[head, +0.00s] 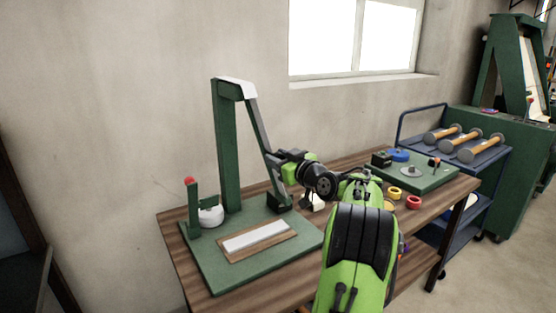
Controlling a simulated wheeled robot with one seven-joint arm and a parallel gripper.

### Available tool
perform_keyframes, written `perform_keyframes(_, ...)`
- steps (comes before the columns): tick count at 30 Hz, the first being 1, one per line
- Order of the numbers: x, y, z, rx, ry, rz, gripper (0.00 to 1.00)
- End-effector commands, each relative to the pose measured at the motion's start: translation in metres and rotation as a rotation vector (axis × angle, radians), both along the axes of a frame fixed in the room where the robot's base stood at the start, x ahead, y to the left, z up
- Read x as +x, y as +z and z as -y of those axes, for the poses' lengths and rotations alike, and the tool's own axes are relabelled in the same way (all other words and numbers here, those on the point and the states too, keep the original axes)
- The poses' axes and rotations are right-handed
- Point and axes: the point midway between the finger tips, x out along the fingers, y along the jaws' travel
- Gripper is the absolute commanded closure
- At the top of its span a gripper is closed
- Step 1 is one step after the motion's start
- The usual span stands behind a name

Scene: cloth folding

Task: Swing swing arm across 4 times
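A green stand with a tall post (226,150) rises from a green base plate (215,276) on the left of the wooden table. The swing arm (258,130) hangs from the white-topped bracket at the post's top. It slants down to the right and ends in a dark block (279,202) above the plate's right side. My gripper (277,163) reaches in from the right, its tip at or very near the swing arm's lower part. I cannot tell whether it touches the arm. The fingers are small and dark here, and their opening is unclear.
A white strip in a wooden frame (232,256) lies on the plate. A short red-tipped post (192,205) and a white round part (211,216) stand at its left. Another green board (436,182), coloured rings (413,202) and a blue cart (492,166) are at right.

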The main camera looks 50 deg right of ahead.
Motion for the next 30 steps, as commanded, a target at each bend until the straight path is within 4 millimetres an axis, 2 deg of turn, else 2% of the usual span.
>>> perform_keyframes(1, -0.002, 0.003, 0.002, -0.006, -0.007, 0.004, 0.57)
perform_keyframes(5, -0.001, 0.002, 0.002, -0.005, -0.005, 0.003, 0.39)
perform_keyframes(14, -0.004, 0.001, 0.000, -0.002, -0.005, 0.001, 0.39)
perform_keyframes(17, -0.019, 0.001, -0.003, -0.001, -0.007, 0.001, 0.39)
perform_keyframes(27, -0.111, 0.005, -0.027, -0.002, -0.011, 0.002, 0.39)
perform_keyframes(30, -0.133, 0.006, -0.033, -0.003, -0.010, 0.003, 0.39)
